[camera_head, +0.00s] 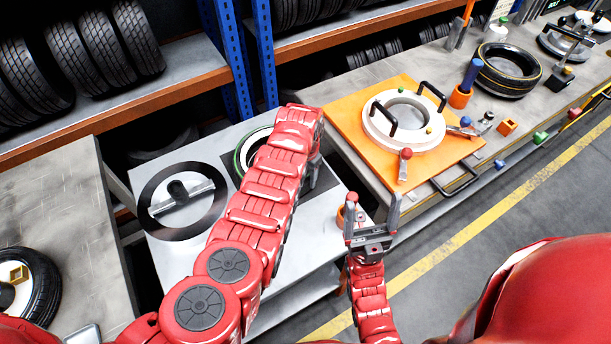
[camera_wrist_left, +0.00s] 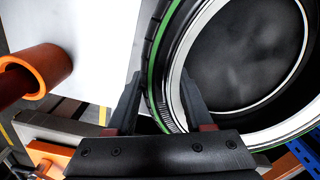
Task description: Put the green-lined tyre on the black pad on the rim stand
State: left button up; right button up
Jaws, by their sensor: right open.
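The green-lined tyre (camera_head: 240,160) is at the black pad (camera_head: 227,168) on the pale rim stand (camera_head: 152,256), mostly hidden by my left arm. In the left wrist view the tyre (camera_wrist_left: 152,66) shows a green line and a white inner ring. My left gripper (camera_wrist_left: 160,82) has one finger outside and one inside the tyre's wall, closed snugly on it. Whether the tyre rests fully on the pad is hidden. My right gripper (camera_head: 372,208) is open and empty near the stand's right edge.
A black ring with a grey bar (camera_head: 182,200) lies on the stand's left. An orange board (camera_head: 345,110) with a white handled ring (camera_head: 378,128) is on the right bench. An orange cylinder (camera_wrist_left: 38,68) is beside the tyre in the left wrist view. Tyre racks stand behind.

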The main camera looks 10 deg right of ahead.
pick_arm(q)
jog(key=o, duration=0.4)
jog(key=shift+s+r, duration=0.1)
jog(key=shift+c, duration=0.2)
jog(key=shift+r, duration=0.1)
